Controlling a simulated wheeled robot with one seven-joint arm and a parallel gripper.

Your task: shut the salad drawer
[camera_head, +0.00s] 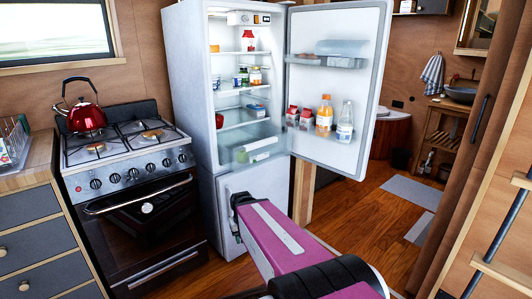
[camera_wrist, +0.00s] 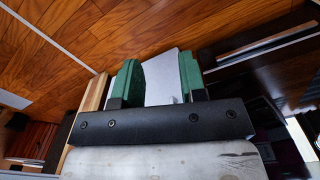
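The salad drawer (camera_head: 258,148) is the clear bin with a pale front at the bottom of the open fridge compartment. Something green shows dimly through it. Its front seems to stand a little forward, but I cannot tell exactly how far it is out. My gripper is in front of the fridge's lower door, below the drawer, with its fingers mostly hidden in the head view. In the wrist view my gripper (camera_wrist: 160,70) has its two green fingers apart. A pale grey-white surface shows between them, and nothing is clearly held.
The fridge door (camera_head: 338,85) is swung wide open to the right, with bottles and cartons in its racks. The stove (camera_head: 130,170) with a red kettle (camera_head: 86,118) stands left of the fridge.

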